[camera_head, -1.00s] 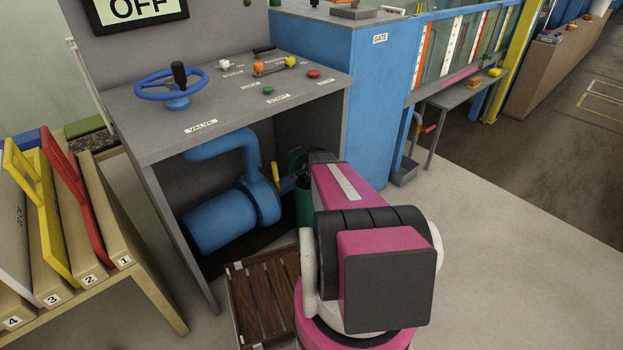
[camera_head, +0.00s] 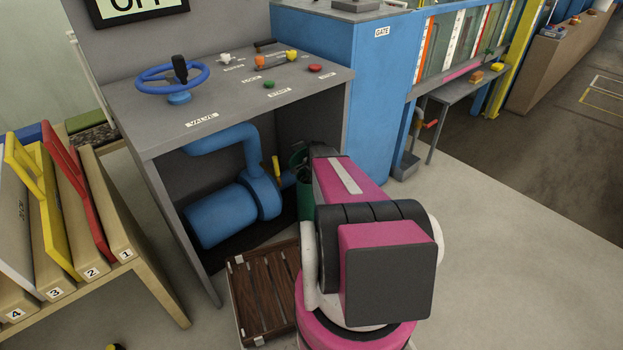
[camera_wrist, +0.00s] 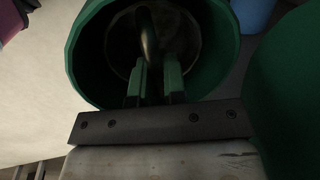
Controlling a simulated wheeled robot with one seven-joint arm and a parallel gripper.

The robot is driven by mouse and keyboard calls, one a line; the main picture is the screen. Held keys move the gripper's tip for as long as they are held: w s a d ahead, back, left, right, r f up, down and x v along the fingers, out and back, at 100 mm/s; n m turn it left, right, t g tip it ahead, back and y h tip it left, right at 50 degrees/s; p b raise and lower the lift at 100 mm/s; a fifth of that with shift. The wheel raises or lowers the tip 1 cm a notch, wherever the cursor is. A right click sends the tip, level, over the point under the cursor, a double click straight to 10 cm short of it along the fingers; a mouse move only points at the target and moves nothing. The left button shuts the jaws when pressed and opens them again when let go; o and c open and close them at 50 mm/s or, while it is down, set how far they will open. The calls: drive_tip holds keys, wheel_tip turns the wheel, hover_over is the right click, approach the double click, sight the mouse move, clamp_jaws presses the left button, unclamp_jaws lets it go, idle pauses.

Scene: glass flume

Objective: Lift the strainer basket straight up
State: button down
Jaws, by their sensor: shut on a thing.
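In the wrist view, my gripper (camera_wrist: 155,75) is shut on the dark curved handle (camera_wrist: 148,38) of the strainer basket. The handle stands within a round green rim (camera_wrist: 85,50). The inside below it is dark grey, and the basket's body is hard to make out. In the head view, the green strainer housing (camera_head: 304,203) stands at the right of the blue pump, under the bench. My arm hides my gripper and most of the basket there. I cannot tell how far the basket is raised.
A large green curved surface (camera_wrist: 290,100) is close at the right in the wrist view. The blue pump (camera_head: 222,217) and its pipe are beside the housing, under the grey bench (camera_head: 150,135). A brown slatted grate (camera_head: 262,290) lies on the floor. Floor at right is clear.

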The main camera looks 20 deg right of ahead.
wheel_tip(320, 180, up, 12)
drive_tip(key=shift+r, duration=0.2)
idle(2.9)
idle(0.4)
